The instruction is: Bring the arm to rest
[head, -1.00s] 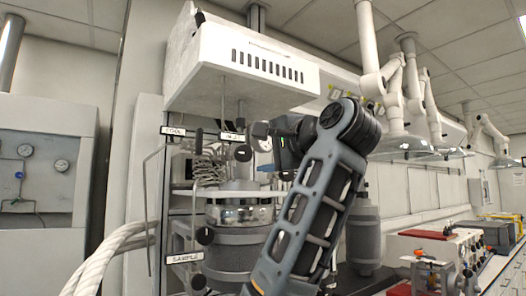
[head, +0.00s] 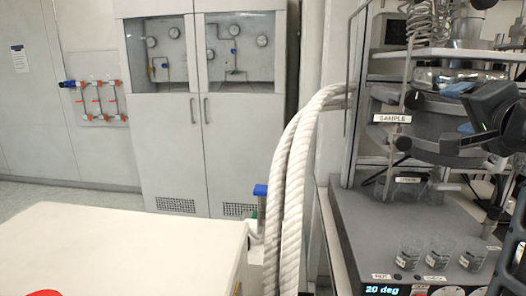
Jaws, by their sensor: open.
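My arm shows at the right edge of the head view, with a dark link partly cut off by the frame. My gripper (head: 464,110) is at its end, dark with blue parts, pointing left in front of the reactor. It is open, and I see nothing held in it. The reactor vessel (head: 425,122) is a grey cylinder with a shiny metal collar, behind the gripper and partly hidden by it. I cannot tell whether the gripper touches it.
Below stands a dark base unit (head: 365,235) with a "20 deg" display and several small glass beakers (head: 440,252). Thick white hoses (head: 290,165) run down beside the rack. A white-topped bench (head: 120,245) is at lower left. A gauge cabinet (head: 205,130) stands behind, with open floor beside it.

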